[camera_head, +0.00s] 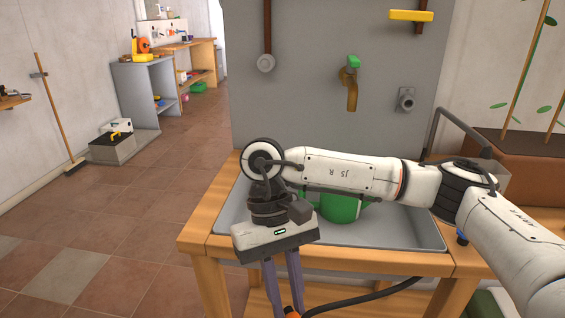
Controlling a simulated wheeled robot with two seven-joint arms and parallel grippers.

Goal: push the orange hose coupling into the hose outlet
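The orange hose coupling (292,313) shows only as a small piece at the bottom edge, at the fingertips of my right gripper (285,308). A black hose (365,297) runs from it to the right, across the front of the wooden stand. My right gripper points down in front of the stand's left part. Its two fingers have a narrow gap, but their tips are cut off, so I cannot tell whether they grip the coupling. A grey round fitting on the wall panel (406,99) looks like the hose outlet; it is well apart from the coupling. My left gripper is out of view.
A wooden stand (208,222) holds a grey basin (385,254) with a green can (340,208), partly hidden behind my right arm. A brass tap (351,88) with a green handle is on the panel. A brown planter (525,170) stands right. The tiled floor at left is open.

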